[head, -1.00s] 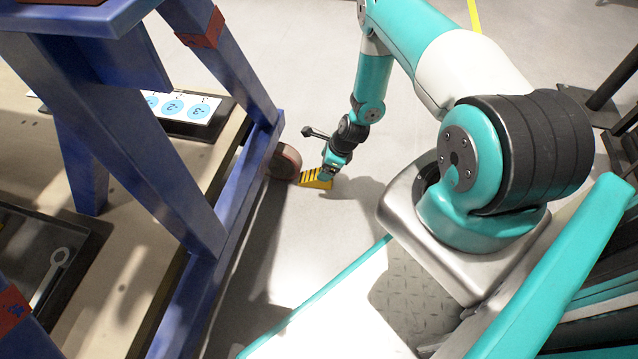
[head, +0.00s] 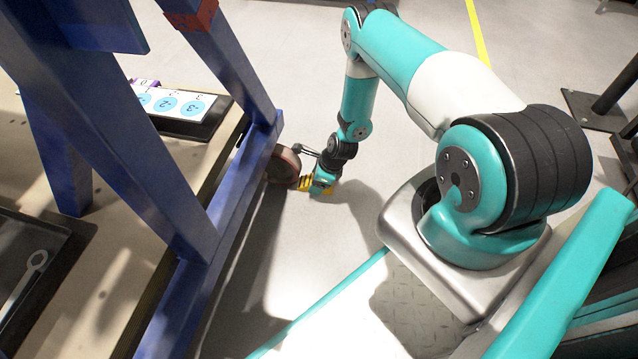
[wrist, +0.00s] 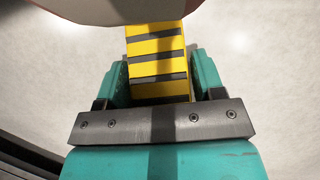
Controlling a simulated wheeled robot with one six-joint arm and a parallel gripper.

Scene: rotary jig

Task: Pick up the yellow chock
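The yellow chock (wrist: 157,60) with black stripes lies on the floor beside a wheel of the blue frame. In the head view only part of the chock (head: 305,184) shows, between the wheel and my gripper (head: 322,187). In the wrist view my gripper (wrist: 160,88) has one teal finger on each side of the chock. Both fingers look very close to its sides. I cannot tell whether they press on it. The chock's far end is hidden behind the wheel at the top of the wrist view.
The wheel (head: 283,165) stands at the foot of the blue frame (head: 225,220), close to the chock's left. A tray with numbered blue discs (head: 190,108) sits on the platform behind the frame. The floor right of and beyond my gripper is clear.

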